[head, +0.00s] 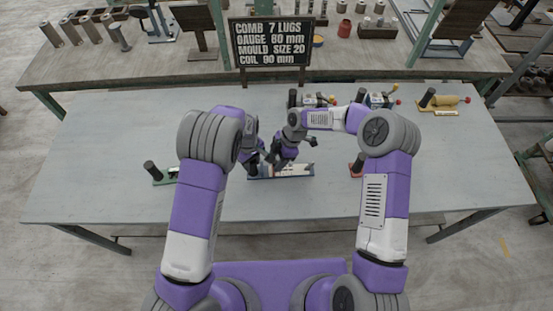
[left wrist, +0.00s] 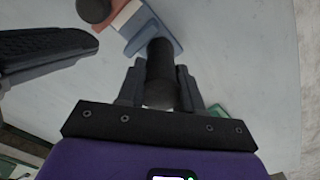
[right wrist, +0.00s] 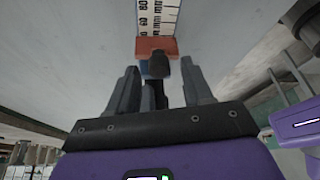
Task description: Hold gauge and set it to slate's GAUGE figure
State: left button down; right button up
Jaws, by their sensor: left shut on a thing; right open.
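The slate (head: 270,42) at the table's back reads COMB 7 LUGS, GAUGE 80 mm, though the 8 is small, MOULD SIZE 20, COIL 90 mm. The gauge (head: 292,171) lies on the table, with a blue base and white scale. My left gripper (head: 252,166) is shut on its dark upright handle (left wrist: 160,70). My right gripper (head: 273,157) is open over the gauge. In the right wrist view, a dark knob by the red slider (right wrist: 150,44) stands at the open fingers (right wrist: 160,82). Scale figures 60 and 80 show beyond the slider; the exact setting is unclear.
A green-based tool (head: 160,177) lies left of the gauge and a red one (head: 356,168) to its right. Two tools with coloured knobs (head: 315,100) (head: 380,100) and a yellow tool (head: 447,101) stand at the back right. The front of the table is clear.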

jog(key=shift+f, duration=0.1)
grip_shut()
dwell(0.3)
send_over(290, 170)
jog(key=shift+w, duration=0.1)
dwell(0.3)
grip_release()
